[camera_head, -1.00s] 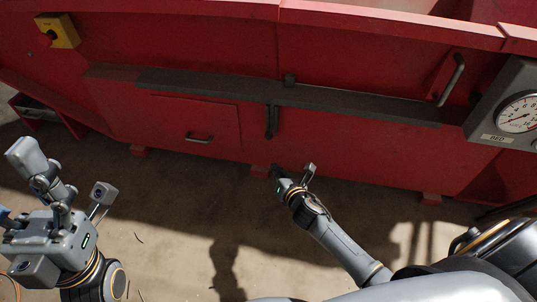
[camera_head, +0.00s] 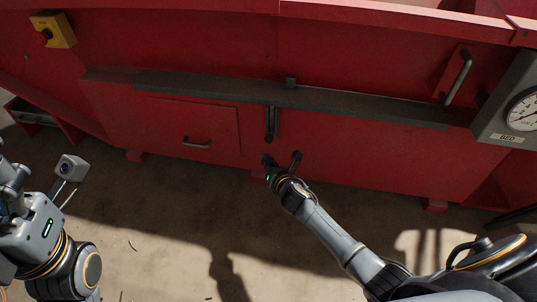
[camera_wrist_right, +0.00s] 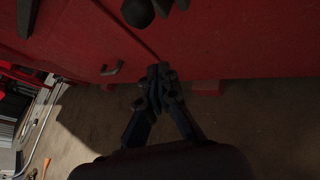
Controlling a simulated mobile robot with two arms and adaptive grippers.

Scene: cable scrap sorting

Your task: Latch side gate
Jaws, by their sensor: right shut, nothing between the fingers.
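The side gate is part of a red machine wall (camera_head: 350,150). A dark latch lever (camera_head: 271,124) hangs down near the middle, just below a long dark ledge. My right gripper (camera_head: 266,160) is in front of the red wall, a little below the lever's lower end. In the right wrist view, my right gripper (camera_wrist_right: 157,72) has its fingers together with nothing between them. A dark rounded knob (camera_wrist_right: 138,12) shows at the top of that view, apart from the fingertips. My left gripper is largely outside the head view; its wrist housing (camera_head: 40,235) shows at the lower left.
A small panel with a dark handle (camera_head: 197,143) is left of the lever. A dark ledge (camera_head: 380,107) runs across the wall. A bar handle (camera_head: 459,78) and a grey gauge box (camera_head: 510,85) are at right.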

